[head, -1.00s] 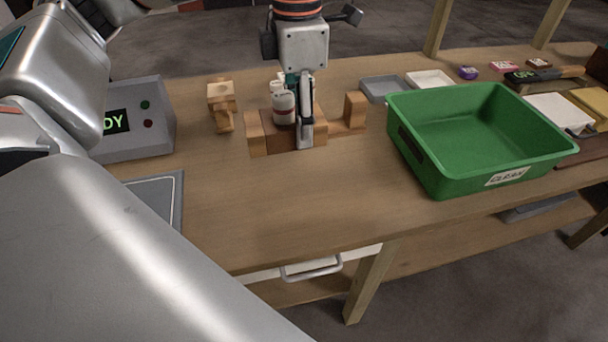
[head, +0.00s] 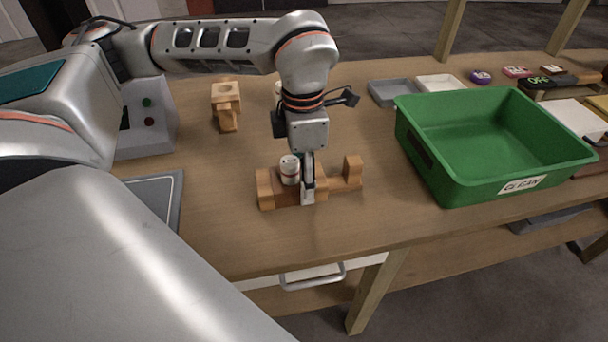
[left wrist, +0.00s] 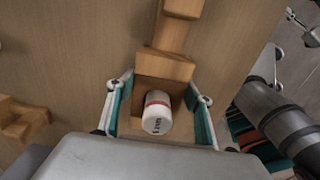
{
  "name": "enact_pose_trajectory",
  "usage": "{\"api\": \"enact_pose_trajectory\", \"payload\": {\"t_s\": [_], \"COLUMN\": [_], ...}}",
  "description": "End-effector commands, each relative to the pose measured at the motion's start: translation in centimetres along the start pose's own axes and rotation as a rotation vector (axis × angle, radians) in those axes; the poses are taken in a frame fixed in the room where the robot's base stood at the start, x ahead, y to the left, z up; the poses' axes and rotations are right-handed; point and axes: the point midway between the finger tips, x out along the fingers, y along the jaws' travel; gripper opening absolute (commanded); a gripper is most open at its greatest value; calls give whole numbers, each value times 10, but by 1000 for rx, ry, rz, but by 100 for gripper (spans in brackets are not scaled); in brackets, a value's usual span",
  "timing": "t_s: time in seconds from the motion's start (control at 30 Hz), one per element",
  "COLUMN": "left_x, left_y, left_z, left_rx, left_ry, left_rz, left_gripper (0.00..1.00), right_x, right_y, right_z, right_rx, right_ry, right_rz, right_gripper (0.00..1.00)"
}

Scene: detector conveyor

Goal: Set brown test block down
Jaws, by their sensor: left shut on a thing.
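A white can with a red band (head: 289,168) sits at the block, just left of the fingers. In the left wrist view, the can (left wrist: 157,112) shows between the two teal-lined fingers (left wrist: 160,110), with the wooden block (left wrist: 165,65) beyond it. The block is at or just above the tabletop; contact cannot be told. My right gripper is not in view.
A green bin (head: 425,165) marked CLEAN stands to the right. A smaller wooden piece (head: 226,100) and a partly hidden white object (head: 278,88) are behind. The wooden table (head: 240,235) is clear in front.

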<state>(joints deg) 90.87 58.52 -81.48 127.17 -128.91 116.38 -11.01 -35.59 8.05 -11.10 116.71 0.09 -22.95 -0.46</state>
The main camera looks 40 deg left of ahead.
Motion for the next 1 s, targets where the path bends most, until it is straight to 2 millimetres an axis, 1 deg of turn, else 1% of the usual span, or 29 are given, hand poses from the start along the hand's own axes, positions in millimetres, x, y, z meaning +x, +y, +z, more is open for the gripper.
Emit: {"api": "enact_pose_trajectory", "payload": {"t_s": [0.17,0.3,0.33,0.37,0.4,0.77,0.87,1.0], "left_x": [-2,1,1,1,1,-2,-10,-36], "left_y": [0,0,0,0,0,0,1,1], "left_z": [0,0,0,0,0,0,1,1], "left_rx": [-1,-1,-1,-1,-1,-1,-1,-2], "left_ry": [-3,-2,-2,-2,-2,-3,-5,-8], "left_rz": [2,2,2,2,2,2,3,6], "left_gripper": [19,19,56,64,68,68,68,68], "right_x": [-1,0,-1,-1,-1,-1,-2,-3], "right_y": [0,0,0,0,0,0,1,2], "right_z": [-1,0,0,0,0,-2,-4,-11], "right_rx": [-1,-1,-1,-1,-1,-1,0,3], "right_ry": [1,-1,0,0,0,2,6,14], "right_rz": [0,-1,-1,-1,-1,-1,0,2], "right_gripper": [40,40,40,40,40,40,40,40]}}
